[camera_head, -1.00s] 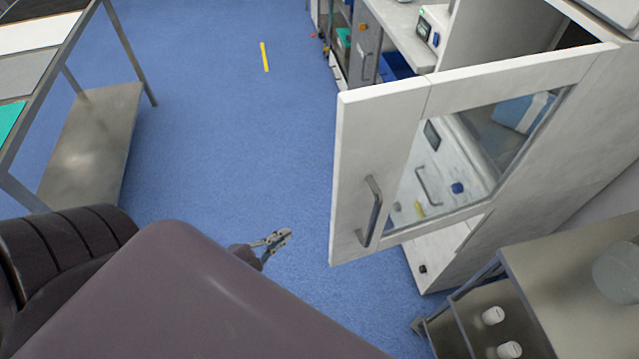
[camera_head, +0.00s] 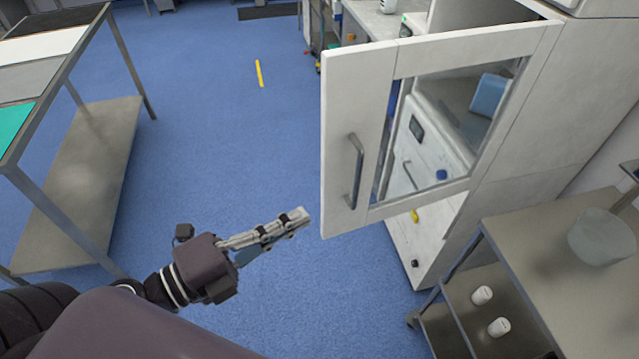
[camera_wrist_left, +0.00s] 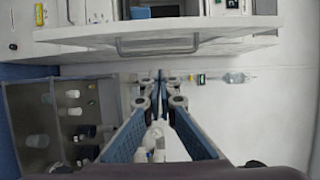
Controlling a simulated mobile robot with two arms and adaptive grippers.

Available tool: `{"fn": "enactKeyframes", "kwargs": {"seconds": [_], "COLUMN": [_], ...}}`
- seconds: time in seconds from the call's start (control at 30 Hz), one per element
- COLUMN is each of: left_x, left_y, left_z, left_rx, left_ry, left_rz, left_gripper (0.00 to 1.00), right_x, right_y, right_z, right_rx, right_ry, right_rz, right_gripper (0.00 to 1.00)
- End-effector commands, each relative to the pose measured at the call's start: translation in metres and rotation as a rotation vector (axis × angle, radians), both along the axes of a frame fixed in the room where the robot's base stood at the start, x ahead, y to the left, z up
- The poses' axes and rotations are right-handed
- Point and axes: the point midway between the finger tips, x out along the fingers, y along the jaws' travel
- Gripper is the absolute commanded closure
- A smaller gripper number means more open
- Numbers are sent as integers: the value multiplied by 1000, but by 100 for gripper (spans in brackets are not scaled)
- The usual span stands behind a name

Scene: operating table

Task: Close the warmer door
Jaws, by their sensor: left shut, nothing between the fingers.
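The white warmer door (camera_head: 345,130) stands wide open in the head view, with a glass pane and a vertical metal handle (camera_head: 355,172) near its free edge. The warmer cabinet (camera_head: 545,130) is behind it at the right. My left gripper (camera_head: 300,216) is shut and empty, just left of and below the door's free edge, apart from it. In the left wrist view the gripper (camera_wrist_left: 162,76) points toward the door, whose handle (camera_wrist_left: 158,46) shows beyond the fingertips. My right gripper is not in view.
A steel cart (camera_head: 540,240) with a clear bowl (camera_head: 600,237) and white bottles on its lower shelf stands at the right, close to the cabinet. A steel table (camera_head: 85,150) is at the left. Blue floor (camera_head: 220,140) between them is free.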

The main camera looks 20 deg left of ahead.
Motion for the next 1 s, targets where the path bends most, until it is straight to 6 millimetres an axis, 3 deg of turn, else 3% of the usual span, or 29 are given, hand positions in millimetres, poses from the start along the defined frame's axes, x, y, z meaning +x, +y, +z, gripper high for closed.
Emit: {"fn": "enactKeyframes", "kwargs": {"seconds": [0.6, 0.8, 1.0], "left_x": [64, 85, 91], "left_y": [-43, -21, -15], "left_z": [5, -1, -1], "left_rx": [-2, -2, -2], "left_ry": [0, 1, 2], "left_rz": [1, 3, 2], "left_gripper": [100, 100, 100], "right_x": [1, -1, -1], "right_y": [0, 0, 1], "right_z": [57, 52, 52], "right_rx": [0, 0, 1], "right_ry": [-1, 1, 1], "right_rz": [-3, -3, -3], "right_gripper": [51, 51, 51]}}
